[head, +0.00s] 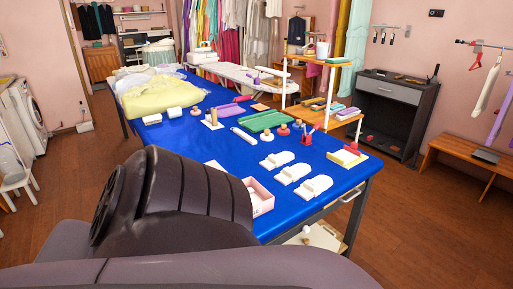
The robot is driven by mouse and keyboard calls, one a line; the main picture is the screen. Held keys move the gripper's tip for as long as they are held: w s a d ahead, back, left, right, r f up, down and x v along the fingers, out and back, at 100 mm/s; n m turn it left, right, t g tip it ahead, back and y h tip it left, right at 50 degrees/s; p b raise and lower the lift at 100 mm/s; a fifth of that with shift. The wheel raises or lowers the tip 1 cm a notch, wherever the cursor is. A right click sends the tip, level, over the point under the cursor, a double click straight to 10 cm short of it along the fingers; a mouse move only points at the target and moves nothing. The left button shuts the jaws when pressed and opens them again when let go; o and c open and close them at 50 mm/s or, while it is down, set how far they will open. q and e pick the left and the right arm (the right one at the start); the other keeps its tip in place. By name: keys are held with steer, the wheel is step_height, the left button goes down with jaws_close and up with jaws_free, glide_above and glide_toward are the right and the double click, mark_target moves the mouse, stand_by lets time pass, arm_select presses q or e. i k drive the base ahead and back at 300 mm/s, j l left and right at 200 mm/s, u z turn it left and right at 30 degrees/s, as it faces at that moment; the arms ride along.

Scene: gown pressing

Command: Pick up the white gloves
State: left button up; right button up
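Three white, flat, glove-like shapes lie apart in a slanting row on the front right of the blue table (252,178). The far one (277,159), the middle one (293,173) and the near one (313,187) look like white gloves, but they are too small to be sure. Neither of my grippers is in view. A large dark link of my own arm fills the lower left foreground and hides the near left part of the table.
A pink box (262,207) with white contents stands at the near edge, partly hidden by my arm. A red-and-yellow item (347,157) lies right of the white shapes. Green folded cloth (262,121) and several wooden-handled stamps lie behind. A wooden shelf (308,117) stands at the table's right.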

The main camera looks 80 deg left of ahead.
mark_target(274, 161)
steer(key=i+j+u, duration=0.15)
steer(key=i+u, duration=0.25)
steer(key=i, duration=0.2)
steer(key=i+u, duration=0.4)
steer(key=i, duration=0.2)
steer(key=i+l+u, duration=0.3)
steer(key=i+u, duration=0.15)
steer(key=i, duration=0.15)
steer(key=u, duration=1.4)
